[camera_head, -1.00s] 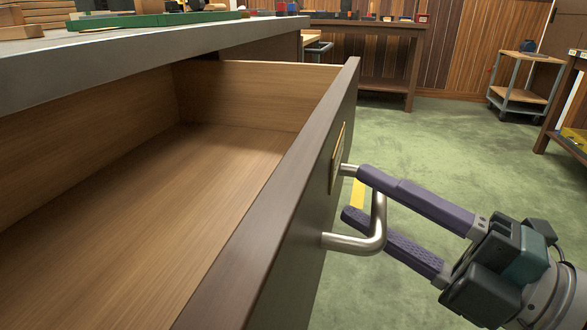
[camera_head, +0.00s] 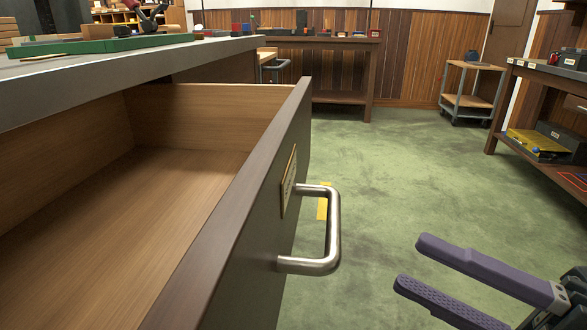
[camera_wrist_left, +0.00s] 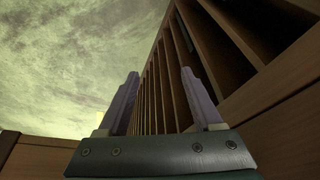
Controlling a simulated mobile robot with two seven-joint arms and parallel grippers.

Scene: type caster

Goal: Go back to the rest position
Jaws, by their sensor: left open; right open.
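My right gripper (camera_head: 412,262) is open and empty at the lower right of the head view. Its two purple fingers point left, and floor shows between them and the handle. The metal drawer handle (camera_head: 333,232) is free, with nothing around it. The drawer (camera_head: 235,215) stands pulled out from under the workbench, and its visible inside is empty. My left gripper (camera_wrist_left: 158,78) shows only in the left wrist view, with its two purple fingers apart and nothing between them. A wooden slatted structure (camera_wrist_left: 165,70) is behind those fingers.
The grey workbench top (camera_head: 110,62) is at upper left, with a green tray (camera_head: 100,46) on it. A far table (camera_head: 340,40), a cart (camera_head: 472,90) and a right-hand shelf (camera_head: 545,75) stand around. Green floor (camera_head: 400,170) between them is clear.

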